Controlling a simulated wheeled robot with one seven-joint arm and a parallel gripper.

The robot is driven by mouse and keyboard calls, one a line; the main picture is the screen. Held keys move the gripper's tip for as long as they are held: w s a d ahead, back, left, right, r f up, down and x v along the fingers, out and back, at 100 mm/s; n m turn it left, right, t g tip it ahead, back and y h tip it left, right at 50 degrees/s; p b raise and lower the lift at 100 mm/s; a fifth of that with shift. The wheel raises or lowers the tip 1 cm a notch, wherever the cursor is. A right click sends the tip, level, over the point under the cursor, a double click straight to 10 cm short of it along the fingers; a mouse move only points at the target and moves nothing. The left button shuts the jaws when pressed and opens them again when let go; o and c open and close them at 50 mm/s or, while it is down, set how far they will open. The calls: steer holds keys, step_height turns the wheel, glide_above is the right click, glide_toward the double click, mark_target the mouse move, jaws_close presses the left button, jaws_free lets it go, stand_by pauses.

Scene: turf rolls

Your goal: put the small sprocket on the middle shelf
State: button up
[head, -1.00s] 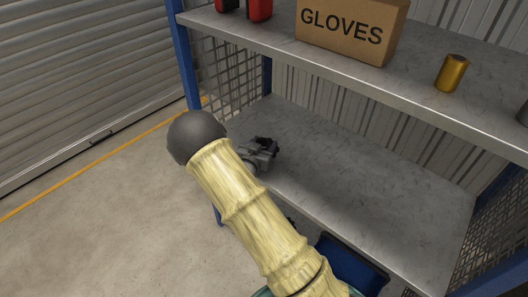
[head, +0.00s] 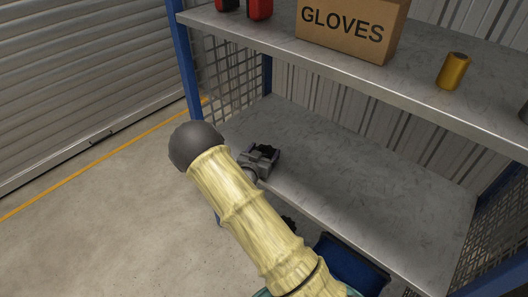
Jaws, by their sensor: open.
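The middle shelf (head: 375,195) is a bare grey metal board below the shelf with the gloves box. My gripper (head: 266,151) is over its left front part, partly hidden behind my pale arm. Its jaws are open, with dark parts at the tip. I cannot tell whether a small sprocket lies at or under the jaws. A small dark toothed-looking thing (head: 288,223) shows just below the shelf's front edge, mostly hidden by my arm; I cannot tell whether it is a sprocket.
The upper shelf holds a cardboard gloves box (head: 350,28), a gold can (head: 453,71) and a red item (head: 259,9). A blue bin (head: 350,265) is below the middle shelf. A blue post (head: 187,70) and mesh side (head: 228,90) bound the left. The middle shelf's centre and right are clear.

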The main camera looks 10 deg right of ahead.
steer(key=shift+r, duration=0.1)
steer(key=shift+s, duration=0.1)
steer(key=v, duration=1.2)
steer(key=s+d+r+n+g+y, duration=0.3)
steer(key=s+r+g+y, duration=0.1)
steer(key=s, duration=0.5)
steer(key=s+d+r+n+g+y, duration=0.3)
steer(key=s+r+g+y, duration=0.2)
steer(key=s, duration=0.5)
steer(key=shift+s+d+r+n+g, duration=0.4)
steer(key=shift+r+g, duration=0.15)
steer(key=shift+g, duration=0.35)
